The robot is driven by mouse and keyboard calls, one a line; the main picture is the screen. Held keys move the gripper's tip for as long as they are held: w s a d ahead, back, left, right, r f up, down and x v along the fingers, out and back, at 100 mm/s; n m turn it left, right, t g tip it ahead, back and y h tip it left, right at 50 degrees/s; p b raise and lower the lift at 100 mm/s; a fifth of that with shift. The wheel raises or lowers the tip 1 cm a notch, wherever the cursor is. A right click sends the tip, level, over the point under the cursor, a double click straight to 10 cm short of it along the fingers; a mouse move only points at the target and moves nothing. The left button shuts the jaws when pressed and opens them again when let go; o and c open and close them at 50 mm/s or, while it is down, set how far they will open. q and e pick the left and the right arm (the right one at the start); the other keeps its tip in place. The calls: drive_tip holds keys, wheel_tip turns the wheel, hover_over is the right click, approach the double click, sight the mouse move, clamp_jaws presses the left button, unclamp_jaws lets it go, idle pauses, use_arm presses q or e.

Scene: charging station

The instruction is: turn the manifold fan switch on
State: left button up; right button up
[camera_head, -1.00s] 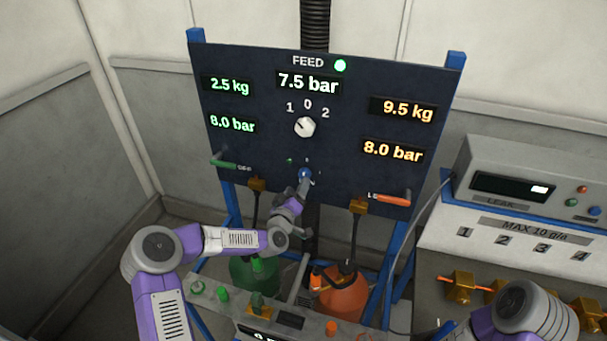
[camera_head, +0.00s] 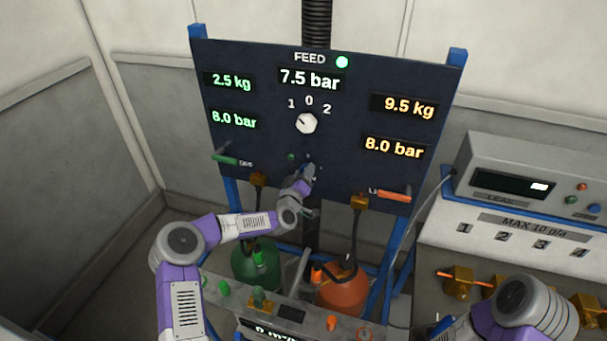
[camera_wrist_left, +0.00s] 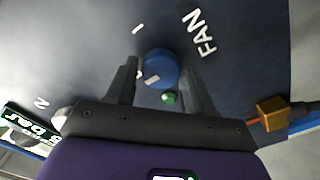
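The fan switch is a round blue knob (camera_wrist_left: 161,68) with a white mark, on the dark panel (camera_head: 230,60) beside the FAN label, in the left wrist view. A small lit green lamp (camera_wrist_left: 168,98) is next to it. My left gripper (camera_wrist_left: 159,70) is open, with one finger on each side of the knob; I cannot tell whether they touch it. In the head view my left gripper (camera_head: 307,178) is at the lower middle of the panel and hides most of the knob. My right gripper is not in view; only my right arm shows at lower right.
A white selector knob (camera_head: 306,123) is above the fan switch. A green handle (camera_head: 225,160) and an orange handle (camera_head: 391,194) flank it. Green (camera_head: 256,262) and orange (camera_head: 344,291) cylinders stand below. A leak-test box (camera_head: 530,190) is at right.

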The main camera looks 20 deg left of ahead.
use_arm(q)
drive_tip(key=c, duration=0.7)
drive_tip(key=shift+d+m+b, duration=0.2)
drive_tip(key=shift+m+b, duration=8.3)
drive_tip(key=shift+m, duration=0.4)
drive_tip(key=o, duration=1.1)
drive_tip(key=shift+s, duration=0.1)
